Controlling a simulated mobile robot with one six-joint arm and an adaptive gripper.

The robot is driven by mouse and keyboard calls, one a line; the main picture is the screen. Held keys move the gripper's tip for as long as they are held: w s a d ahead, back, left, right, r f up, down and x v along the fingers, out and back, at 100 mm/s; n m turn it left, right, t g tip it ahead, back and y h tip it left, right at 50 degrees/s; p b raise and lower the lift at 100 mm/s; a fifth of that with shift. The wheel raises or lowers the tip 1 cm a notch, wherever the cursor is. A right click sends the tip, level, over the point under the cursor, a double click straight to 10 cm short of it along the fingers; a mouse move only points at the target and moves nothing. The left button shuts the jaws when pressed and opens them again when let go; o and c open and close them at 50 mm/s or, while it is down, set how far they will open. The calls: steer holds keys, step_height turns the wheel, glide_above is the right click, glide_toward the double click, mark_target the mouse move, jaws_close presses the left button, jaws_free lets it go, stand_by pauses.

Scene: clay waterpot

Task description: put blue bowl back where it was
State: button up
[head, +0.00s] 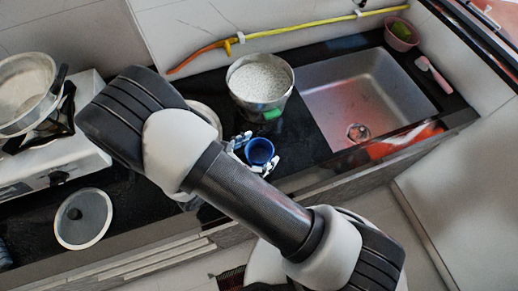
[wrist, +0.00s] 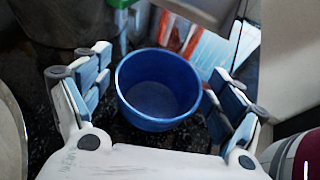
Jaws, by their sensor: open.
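The blue bowl (head: 260,152) is small and round and stands upright on the black counter, just below the metal pot in the head view. In the wrist view the blue bowl (wrist: 158,90) sits between my two spread fingers, with its empty inside showing. My gripper (head: 254,153) is open around the bowl, one finger on each side. In the wrist view my gripper (wrist: 155,88) shows a gap at the left finger; the right finger is very close to the rim, and I cannot tell if it touches.
A metal pot of white grains (head: 260,78) with a green item at its front stands behind the bowl. A steel sink (head: 365,95) lies to the right. A glass lid (head: 83,218) and a stove (head: 60,160) with a pan (head: 25,88) are left. A pink bowl (head: 402,34) is far right.

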steer(key=p+v, duration=0.3)
steer(key=v, duration=0.8)
steer(key=shift+s+a+r, duration=0.1)
steer(key=shift+s+a, duration=0.15)
steer(key=d+r+m+g+y, duration=0.2)
steer(key=d+r+m+g, duration=0.2)
steer(key=d+r+m, duration=0.3)
steer(key=d+r+m+g+y, duration=0.2)
steer(key=d+r+m+g, duration=0.3)
steer(key=r, duration=0.4)
steer(key=s+d+r+m+t+y, duration=0.2)
steer(key=s+d+r+m+y, duration=0.1)
steer(key=r+m, duration=0.3)
steer(key=s+d+r+m+t+y, duration=0.3)
steer(key=d+r+m, duration=0.1)
steer(key=r+m, duration=0.2)
steer(key=shift+s+d+r+m+t+y, duration=0.25)
steer(key=shift+d+m+t+y, duration=0.1)
steer(key=shift+m, duration=0.45)
